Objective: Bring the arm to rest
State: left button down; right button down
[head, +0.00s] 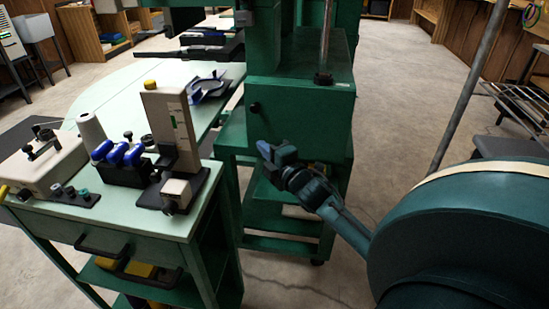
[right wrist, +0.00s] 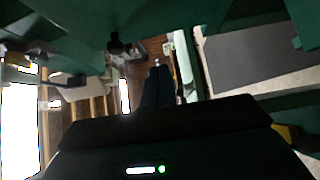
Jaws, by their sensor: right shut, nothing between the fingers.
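My right gripper (head: 270,152) is in the middle of the head view, in front of the green cabinet (head: 300,118). Its fingers are shut with nothing between them. The right arm comes in from the right edge. In the right wrist view the closed fingers (right wrist: 158,84) show as a dark narrow shape, and the view is tilted. I cannot tell the exact gap between the gripper and the cabinet. My left gripper is not in view.
A pale-topped bench (head: 100,217) at the left holds a blue-handled tool set (head: 123,160), an upright gauge (head: 170,130) and a white device (head: 45,160). A grey pole (head: 470,85) stands at the right. Concrete floor (head: 405,75) is open beyond the cabinet.

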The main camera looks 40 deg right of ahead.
jog(key=shift+s+a, duration=0.15)
jog(key=shift+s, duration=0.95)
jog(key=shift+s+a, duration=0.1)
jog(key=shift+s, duration=1)
